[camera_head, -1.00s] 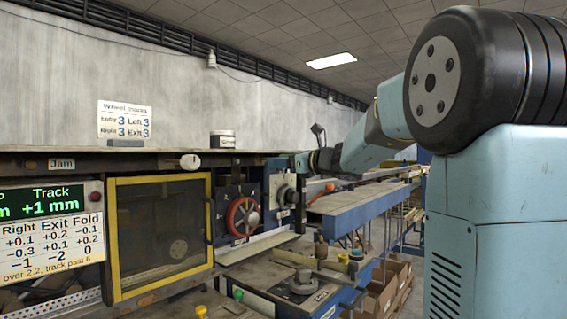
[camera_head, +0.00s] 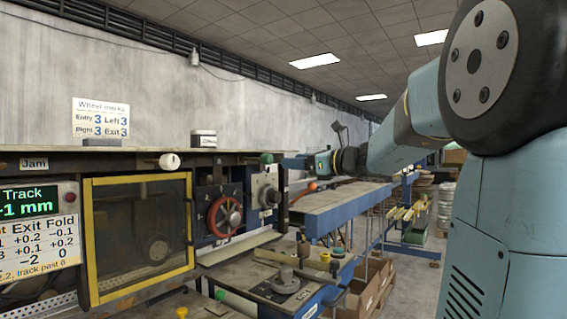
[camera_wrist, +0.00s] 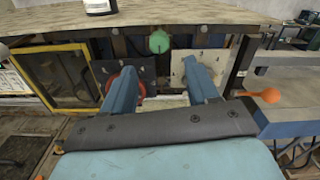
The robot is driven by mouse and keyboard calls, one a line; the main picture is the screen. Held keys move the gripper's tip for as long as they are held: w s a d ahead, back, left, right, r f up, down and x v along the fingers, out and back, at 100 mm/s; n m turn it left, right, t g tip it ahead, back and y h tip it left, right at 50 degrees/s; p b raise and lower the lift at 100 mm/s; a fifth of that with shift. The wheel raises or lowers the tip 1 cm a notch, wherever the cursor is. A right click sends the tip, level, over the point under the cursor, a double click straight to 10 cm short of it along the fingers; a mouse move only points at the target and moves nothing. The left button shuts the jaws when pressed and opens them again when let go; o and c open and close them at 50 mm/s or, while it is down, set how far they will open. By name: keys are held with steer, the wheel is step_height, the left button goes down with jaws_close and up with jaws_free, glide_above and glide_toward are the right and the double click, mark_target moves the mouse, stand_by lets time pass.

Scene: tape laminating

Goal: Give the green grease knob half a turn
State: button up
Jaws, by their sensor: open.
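A round green knob (camera_head: 267,158) sits at the top edge of the machine, above a grey dial plate. It also shows in the wrist view (camera_wrist: 158,42) as a green ball beyond my fingertips, in line with the gap between them. My gripper (camera_wrist: 158,72) is open, with its two blue fingers wide apart and nothing between them. In the head view my gripper (camera_head: 296,163) is just right of the green knob. A second green-tipped piece (camera_head: 222,296) shows low in the head view. I cannot tell any mark of the knob's turn.
A red handwheel (camera_head: 224,216) is left of the grey dial plate (camera_head: 265,186). An orange-tipped lever (camera_wrist: 270,95) sticks out to the right in the wrist view. A blue-sided conveyor (camera_head: 345,205) runs off to the right.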

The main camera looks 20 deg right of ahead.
steer(key=shift+v, duration=1.15)
steer(key=s+a+f+n+g+h, duration=0.3)
steer(key=s+a+f+n+g, duration=0.5)
steer(key=s+a+f+n, duration=0.5)
steer(key=s+d+f+n+h, duration=0.2)
steer(key=s+f+n+h, duration=0.1)
steer(key=s+f+n, duration=0.2)
steer(key=s+d+f+n+g+h, duration=0.1)
steer(key=s+d+f+n+h, duration=0.2)
steer(key=s+f+n, duration=0.3)
steer(key=s+n+h, duration=0.1)
steer(key=s+n, duration=0.1)
steer(key=n, duration=0.1)
steer(key=shift+s+d+f+h, duration=0.15)
steer(key=shift+d+f+h, duration=0.1)
steer(key=shift+f+h, duration=0.05)
steer(key=shift+c, duration=0.3)
